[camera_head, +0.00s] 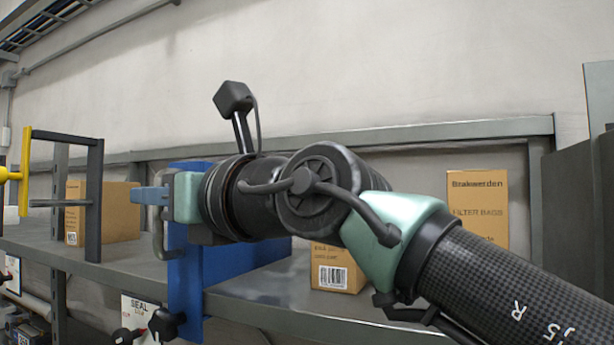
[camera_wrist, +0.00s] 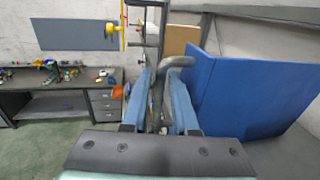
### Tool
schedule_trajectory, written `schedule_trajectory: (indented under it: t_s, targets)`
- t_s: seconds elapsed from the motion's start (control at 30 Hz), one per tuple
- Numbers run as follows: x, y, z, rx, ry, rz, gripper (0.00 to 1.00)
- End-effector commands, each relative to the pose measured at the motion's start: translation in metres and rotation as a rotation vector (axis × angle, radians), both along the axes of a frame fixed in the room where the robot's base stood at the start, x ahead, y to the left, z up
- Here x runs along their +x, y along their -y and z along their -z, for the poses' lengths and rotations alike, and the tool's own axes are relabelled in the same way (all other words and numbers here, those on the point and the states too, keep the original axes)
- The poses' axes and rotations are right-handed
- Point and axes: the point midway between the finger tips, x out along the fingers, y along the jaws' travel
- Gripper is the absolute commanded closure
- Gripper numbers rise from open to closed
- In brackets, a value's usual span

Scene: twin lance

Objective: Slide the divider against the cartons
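The divider is a blue upright panel (camera_head: 215,265) on the grey shelf, and it fills the right of the wrist view (camera_wrist: 245,95). A grey curved handle (camera_head: 158,240) stands out from its front edge, with black knobs near its foot. My gripper (camera_head: 150,195) is at this handle. In the wrist view the handle (camera_wrist: 157,98) lies between my two blue fingers (camera_wrist: 162,90); whether both press on it is unclear. To the right of the divider are a low carton (camera_head: 338,275), partly hidden by my arm, and a taller carton marked filter bags (camera_head: 478,205).
Another carton (camera_head: 120,212) stands left of the divider, behind a dark frame (camera_head: 93,200) with a yellow bar. The shelf's front edge (camera_head: 300,312) runs below. A grey cabinet (camera_head: 580,195) stands at the right. Bare shelf shows between the divider and the low carton.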

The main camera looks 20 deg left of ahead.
Motion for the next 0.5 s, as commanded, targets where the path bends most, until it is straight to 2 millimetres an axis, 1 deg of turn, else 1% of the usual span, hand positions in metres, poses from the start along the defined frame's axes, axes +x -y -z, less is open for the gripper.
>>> schedule_trajectory:
  t_s: [0.1,0.33,0.37,0.5]
  targets:
    - [0.0012,-0.0049,-0.0005,0.001,0.001,0.000,0.73]
    - [0.0015,-0.0053,0.0004,0.001,0.001,0.000,0.73]
    - [0.0015,-0.0052,0.0004,0.001,0.001,0.000,0.75]
    - [0.0013,-0.0051,0.0003,0.001,0.000,0.000,1.00]
